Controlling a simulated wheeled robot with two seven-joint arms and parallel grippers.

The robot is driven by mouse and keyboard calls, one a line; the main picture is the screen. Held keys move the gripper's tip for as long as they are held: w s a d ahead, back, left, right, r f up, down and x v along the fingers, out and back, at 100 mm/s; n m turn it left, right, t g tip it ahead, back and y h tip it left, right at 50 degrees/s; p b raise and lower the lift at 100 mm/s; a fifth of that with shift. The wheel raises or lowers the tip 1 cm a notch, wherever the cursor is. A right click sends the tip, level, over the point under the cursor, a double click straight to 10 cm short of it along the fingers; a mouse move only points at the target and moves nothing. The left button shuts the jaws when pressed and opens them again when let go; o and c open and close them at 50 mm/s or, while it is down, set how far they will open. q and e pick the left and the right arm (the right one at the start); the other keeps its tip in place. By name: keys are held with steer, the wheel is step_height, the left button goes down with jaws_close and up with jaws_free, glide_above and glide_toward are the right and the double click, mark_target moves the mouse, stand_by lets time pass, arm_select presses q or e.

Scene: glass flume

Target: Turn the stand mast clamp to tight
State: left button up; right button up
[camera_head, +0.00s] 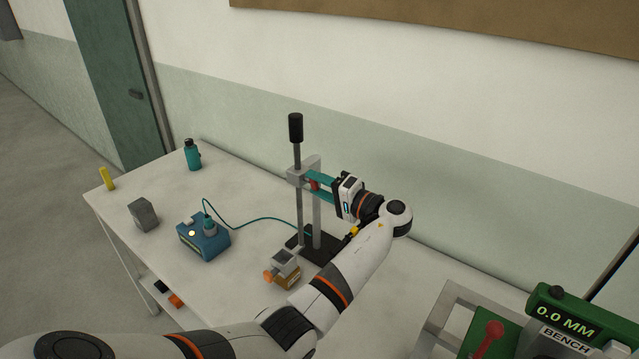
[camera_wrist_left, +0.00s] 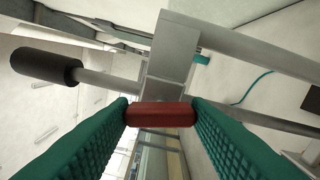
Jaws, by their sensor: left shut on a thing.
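The stand has a dark base (camera_head: 318,249), grey upright posts and a rod topped by a black handle (camera_head: 295,127). The black handle also shows in the left wrist view (camera_wrist_left: 45,66). A grey clamp block (camera_head: 301,172) sits high on the mast. Its red knob (camera_head: 314,184) is between the teal fingers of my left gripper (camera_head: 316,182). In the left wrist view the red knob (camera_wrist_left: 161,114) is a red bar lying crosswise, with a ribbed teal finger touching each end. My left gripper is shut on it. My right gripper is not in view.
A blue box (camera_head: 204,240) with a lit button and a teal cable stands left of the stand. A small orange-knobbed device (camera_head: 284,270) sits in front. A grey block (camera_head: 143,214), teal bottle (camera_head: 192,155) and yellow cylinder (camera_head: 107,179) stand farther left. A green display (camera_head: 570,322) is right.

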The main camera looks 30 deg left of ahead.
arm_select(q)
steer(key=m+p, duration=0.2)
steer(key=m, duration=0.2)
steer(key=shift+m, duration=0.4)
stand_by(0.4)
steer(key=o, duration=1)
